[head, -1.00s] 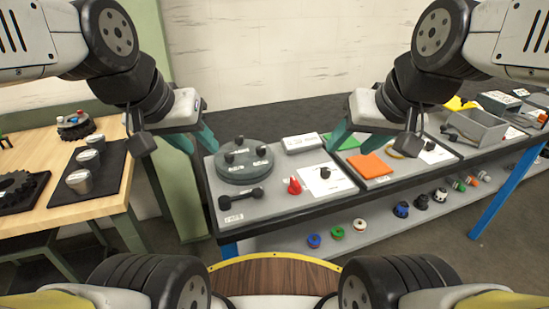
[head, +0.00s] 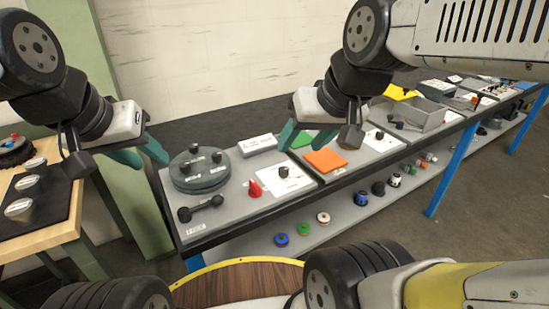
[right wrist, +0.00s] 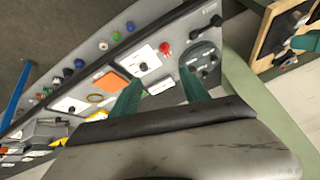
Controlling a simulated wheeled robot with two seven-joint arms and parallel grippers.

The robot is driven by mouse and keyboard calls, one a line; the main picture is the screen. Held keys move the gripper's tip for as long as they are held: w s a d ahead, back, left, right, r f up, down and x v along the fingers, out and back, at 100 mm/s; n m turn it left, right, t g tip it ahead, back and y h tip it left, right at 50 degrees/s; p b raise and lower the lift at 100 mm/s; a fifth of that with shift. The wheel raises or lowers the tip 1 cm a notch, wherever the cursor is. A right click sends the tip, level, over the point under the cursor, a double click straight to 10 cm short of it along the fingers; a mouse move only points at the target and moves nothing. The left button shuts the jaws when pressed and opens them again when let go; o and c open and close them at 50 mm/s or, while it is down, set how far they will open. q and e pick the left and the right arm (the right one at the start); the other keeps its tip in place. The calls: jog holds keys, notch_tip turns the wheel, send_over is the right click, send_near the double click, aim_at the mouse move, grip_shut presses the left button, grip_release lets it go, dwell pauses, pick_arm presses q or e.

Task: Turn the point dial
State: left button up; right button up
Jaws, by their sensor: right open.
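A black knob (head: 284,172) stands on a white card on the grey bench; it also shows in the right wrist view (right wrist: 143,67). A red pointed knob (head: 254,188) sits just left of it. I cannot tell for sure which is the point dial. My right gripper (head: 306,138) is open and empty, held above the bench near the orange pad; its two teal fingers (right wrist: 158,92) stand apart in the right wrist view. My left gripper (head: 140,153) is open and empty, left of the round grey plate. Neither gripper touches a knob.
The round grey plate (head: 199,168) with black knobs and a black dumbbell-shaped handle (head: 200,208) lie left of the card. An orange pad (head: 326,161) and a grey bin (head: 410,118) lie right. A wooden table (head: 45,232) stands at left. Coloured round parts sit on the lower shelf.

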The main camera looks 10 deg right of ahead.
jog(key=shift+w, duration=0.1)
jog(key=n+g+h, duration=0.2)
jog(key=n+g, duration=0.4)
jog(key=n, duration=0.6)
send_over(283, 168)
jog(key=f, duration=1.6)
jog(key=shift+s, duration=0.3)
jog(key=shift+w+f, duration=0.2)
jog(key=shift+f, duration=0.6)
notch_tip(283, 168, down, 7)
